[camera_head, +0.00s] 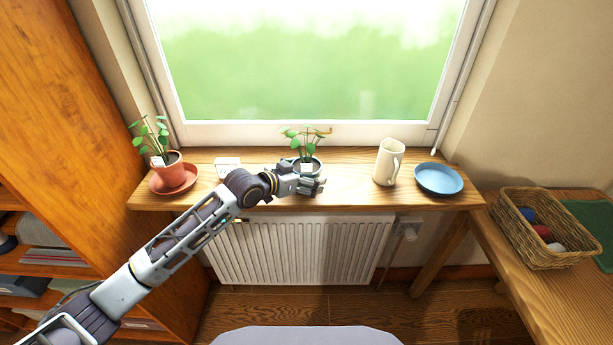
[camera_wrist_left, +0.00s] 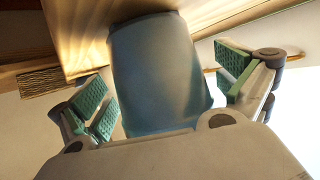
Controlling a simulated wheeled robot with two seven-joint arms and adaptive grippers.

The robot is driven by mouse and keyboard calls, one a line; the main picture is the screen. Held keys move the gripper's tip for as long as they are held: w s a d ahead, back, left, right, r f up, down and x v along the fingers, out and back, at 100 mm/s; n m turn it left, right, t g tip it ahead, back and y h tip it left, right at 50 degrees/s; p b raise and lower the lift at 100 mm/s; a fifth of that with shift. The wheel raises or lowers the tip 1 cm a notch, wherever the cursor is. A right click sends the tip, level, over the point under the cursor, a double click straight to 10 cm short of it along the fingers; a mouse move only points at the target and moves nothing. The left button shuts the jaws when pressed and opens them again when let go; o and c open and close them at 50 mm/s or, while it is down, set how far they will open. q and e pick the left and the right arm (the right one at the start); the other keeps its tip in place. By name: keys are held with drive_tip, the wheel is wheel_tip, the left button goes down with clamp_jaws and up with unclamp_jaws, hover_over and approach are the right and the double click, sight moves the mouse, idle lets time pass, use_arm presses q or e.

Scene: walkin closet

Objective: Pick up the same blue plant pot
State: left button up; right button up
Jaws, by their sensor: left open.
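The blue plant pot (camera_head: 317,168) stands upright on the wooden windowsill shelf (camera_head: 350,192) in the head view, with a green leafy plant (camera_head: 305,142) and a small white tag. My left gripper (camera_head: 312,185) is at the near side of the pot and hides its lower part. In the left wrist view the pot (camera_wrist_left: 158,75) fills the space between the open fingers (camera_wrist_left: 168,88). The green pads stand on either side of it, with gaps visible. My right gripper is not in view.
A terracotta pot on a red saucer (camera_head: 174,187) and a white card (camera_head: 227,163) are to the left. A cream jug (camera_head: 387,162) and a blue plate (camera_head: 439,179) are to the right. The window is behind, the radiator (camera_head: 300,250) below. A wicker basket (camera_head: 520,250) sits on the right table.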

use_arm(q)
drive_tip(key=c, duration=1.4)
drive_tip(key=shift+r, duration=0.1)
drive_tip(key=shift+r, duration=0.1)
drive_tip(key=shift+r, duration=4.95)
